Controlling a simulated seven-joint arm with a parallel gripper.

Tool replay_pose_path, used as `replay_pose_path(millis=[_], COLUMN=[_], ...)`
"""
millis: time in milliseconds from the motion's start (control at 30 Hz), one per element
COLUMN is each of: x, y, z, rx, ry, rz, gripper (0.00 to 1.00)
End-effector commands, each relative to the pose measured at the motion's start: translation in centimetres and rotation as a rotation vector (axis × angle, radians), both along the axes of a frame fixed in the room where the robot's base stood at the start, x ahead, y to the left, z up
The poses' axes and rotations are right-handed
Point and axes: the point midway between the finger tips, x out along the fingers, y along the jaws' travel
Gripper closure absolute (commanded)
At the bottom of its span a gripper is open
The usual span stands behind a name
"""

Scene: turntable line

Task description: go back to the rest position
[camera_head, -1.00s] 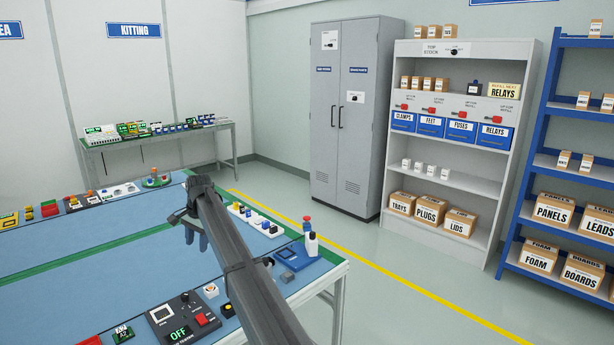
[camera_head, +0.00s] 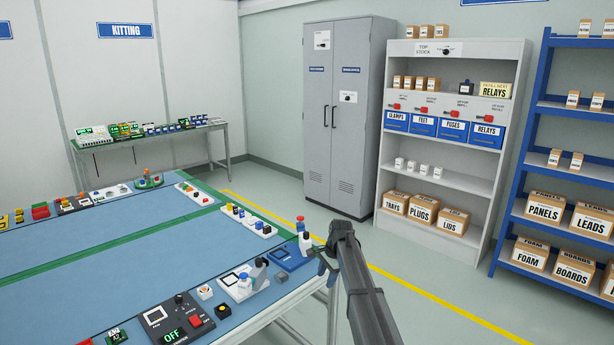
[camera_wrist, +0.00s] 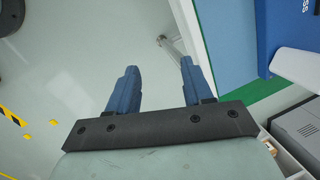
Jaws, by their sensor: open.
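My gripper (camera_head: 326,268) is beyond the right edge of the blue-topped work table (camera_head: 95,248), beside its near right corner, in the head view. In the wrist view my gripper (camera_wrist: 158,75) shows two blue fingers standing apart with nothing between them. The pale floor lies below the fingers. The table's blue top and green edge (camera_wrist: 262,88) are to the right of the fingers there.
A white bottle (camera_head: 305,243), a blue tray (camera_head: 290,258) and a device reading OFF (camera_head: 176,318) stand on the table. A grey cabinet (camera_head: 340,130), a white shelf (camera_head: 490,60) and a blue rack (camera_head: 530,140) stand behind. The floor between is clear.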

Motion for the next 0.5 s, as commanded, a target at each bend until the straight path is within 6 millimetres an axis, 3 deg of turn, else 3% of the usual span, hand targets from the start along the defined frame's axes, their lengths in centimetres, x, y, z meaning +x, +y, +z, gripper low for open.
replay_pose_path(millis=[33,200,500], x=[-1.9,-6.6,-16.3], y=[-0.5,-1.8,-3.9], z=[-2.5,-9.6,-20.3], rx=[-0.009,-0.035,-0.066], ry=[0.017,0.063,0.148], rz=[0.022,0.113,0.279], gripper=[0.49,0.49,0.49])
